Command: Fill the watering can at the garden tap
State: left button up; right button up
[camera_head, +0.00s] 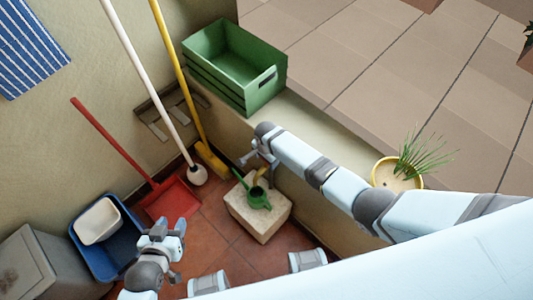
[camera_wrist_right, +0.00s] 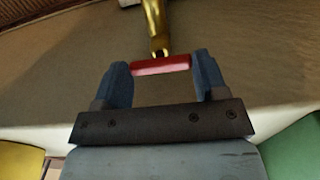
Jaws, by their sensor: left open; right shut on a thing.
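A small green watering can (camera_head: 258,197) stands on a pale stone block (camera_head: 262,222) in the floor corner, below my right gripper (camera_head: 257,158). In the right wrist view, that gripper (camera_wrist_right: 160,72) is shut on the red handle (camera_wrist_right: 160,65) of the brass tap (camera_wrist_right: 155,25). The tap is mostly hidden by my gripper in the head view, so I cannot tell whether water runs or whether the can sits exactly under the outlet. My left gripper (camera_head: 171,238) is open and empty, left of the block and above the tiled floor.
A green crate (camera_head: 248,99) and a yellow plant pot (camera_head: 397,182) stand on the low wall. A red dustpan (camera_head: 168,199), a yellow broom (camera_head: 209,155), a white-handled tool (camera_head: 197,174) and a blue tub (camera_head: 122,262) occupy the left side. Some floor is clear left of the block.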

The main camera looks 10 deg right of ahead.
jog(key=shift+w, duration=0.1)
jog(key=o, duration=0.9)
jog(key=shift+o, duration=0.2)
jog(key=shift+r, duration=0.4)
notch_tip(320, 180, up, 13)
jog(key=p, duration=0.2)
jog(key=shift+p, duration=0.35)
jog(key=shift+s, duration=0.2)
